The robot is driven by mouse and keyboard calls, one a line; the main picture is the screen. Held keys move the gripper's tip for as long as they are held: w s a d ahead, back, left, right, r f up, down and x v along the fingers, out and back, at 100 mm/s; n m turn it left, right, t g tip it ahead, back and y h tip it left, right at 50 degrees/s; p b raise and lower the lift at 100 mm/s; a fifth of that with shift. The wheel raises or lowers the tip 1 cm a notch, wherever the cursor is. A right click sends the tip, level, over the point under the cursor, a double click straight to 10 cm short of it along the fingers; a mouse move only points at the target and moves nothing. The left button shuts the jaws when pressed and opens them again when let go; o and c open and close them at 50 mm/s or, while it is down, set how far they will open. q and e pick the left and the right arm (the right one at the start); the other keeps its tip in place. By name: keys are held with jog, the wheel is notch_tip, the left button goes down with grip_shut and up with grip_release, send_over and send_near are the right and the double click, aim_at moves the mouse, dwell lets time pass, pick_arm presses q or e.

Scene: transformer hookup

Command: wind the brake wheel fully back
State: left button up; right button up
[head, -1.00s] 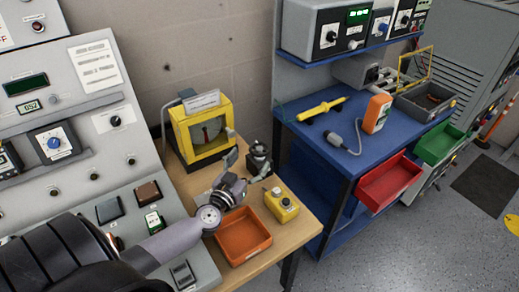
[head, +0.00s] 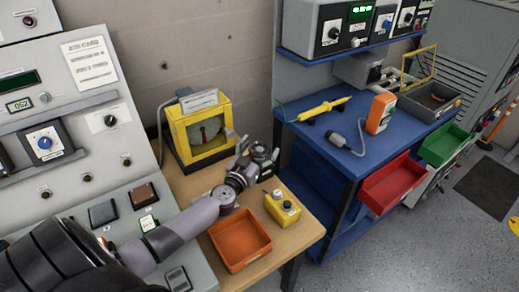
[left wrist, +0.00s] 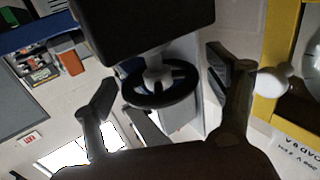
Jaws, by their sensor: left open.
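The brake wheel is a black spoked handwheel (left wrist: 160,84) on a short pale shaft in the left wrist view. It sits between the two spread fingers of my left gripper (left wrist: 166,102), with a visible gap on each side. In the head view my left gripper (head: 254,150) is at the wheel's small stand on the wooden bench, and largely covers it. The gripper is open and holds nothing. Contact with the wheel cannot be seen. My right gripper is not in view.
A yellow-framed gauge (head: 202,132) stands close behind left. An orange tray (head: 240,240) and a yellow button box (head: 282,208) are on the wooden bench (head: 290,247) in front. The grey console (head: 75,190) is at left, a blue workbench (head: 350,165) at right.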

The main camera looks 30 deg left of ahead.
pick_arm(q)
jog(key=c, duration=1.2)
jog(key=shift+r+n+y+p, duration=0.3)
jog(key=shift+n+y+p, duration=0.25)
jog(key=shift+p, duration=0.7)
jog(key=shift+y+p, duration=0.35)
jog(key=shift+p, duration=0.05)
jog(key=shift+f+n+y, duration=0.25)
jog(key=shift+y, duration=0.05)
jog(key=o, duration=1.2)
